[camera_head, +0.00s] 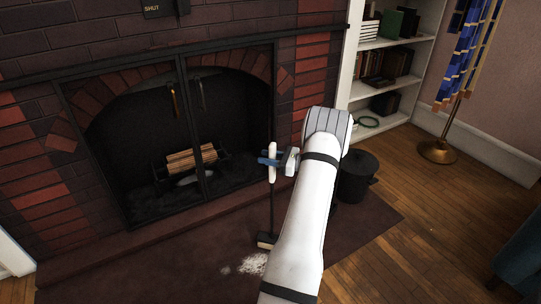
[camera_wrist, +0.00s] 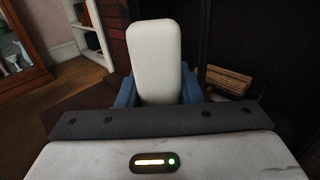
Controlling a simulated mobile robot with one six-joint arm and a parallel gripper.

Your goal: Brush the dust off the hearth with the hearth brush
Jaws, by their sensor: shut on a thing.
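My gripper (camera_head: 277,161) is shut on the white handle of the hearth brush (camera_head: 272,205), in front of the fireplace. The brush hangs upright, with its dark shaft going down to a pale-edged head just beside the dust. In the wrist view the white handle (camera_wrist: 156,60) stands between the blue fingers of my gripper (camera_wrist: 158,92). The pale dust (camera_head: 252,264) lies in a patch on the dark hearth (camera_head: 190,262), partly hidden behind my arm. I cannot tell whether the bristles touch the hearth.
The fireplace screen (camera_head: 183,130) stands behind the brush, with logs (camera_head: 191,159) behind it. A black bucket (camera_head: 357,177) stands right of my arm. A bookshelf (camera_head: 395,60) and a brass-based stand (camera_head: 438,151) are farther right.

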